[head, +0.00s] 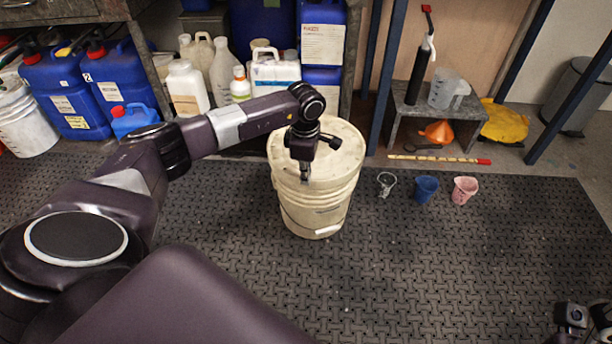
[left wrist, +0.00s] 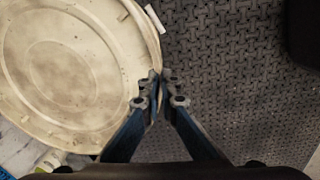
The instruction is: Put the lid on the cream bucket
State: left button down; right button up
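The cream bucket (head: 318,208) stands upright on the dark textured mat. Its round cream lid (head: 342,150) lies over the bucket's mouth; I cannot tell whether it is fully seated. The lid also fills the left of the left wrist view (left wrist: 62,70). My left gripper (head: 305,176) points down at the lid's near edge. In the left wrist view its fingertips (left wrist: 161,76) are nearly together at the lid's rim, one on each side, and look shut on it. My right gripper (head: 572,320) shows only partly at the lower right corner, away from the bucket.
Small grey (head: 387,184), blue (head: 426,189) and pink (head: 464,190) cups stand on the mat (head: 430,270) right of the bucket. Behind it are shelf posts and several jugs. A low grey stand (head: 405,122) is at the back right.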

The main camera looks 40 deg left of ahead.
pick_arm(q)
jog(key=shift+f+b, duration=0.7)
jog(key=shift+f, duration=0.5)
jog(key=c, duration=2.1)
grip_release()
jog(key=r, duration=1.2)
jog(key=shift+s+d, duration=0.1)
jog(key=shift+s, duration=0.2)
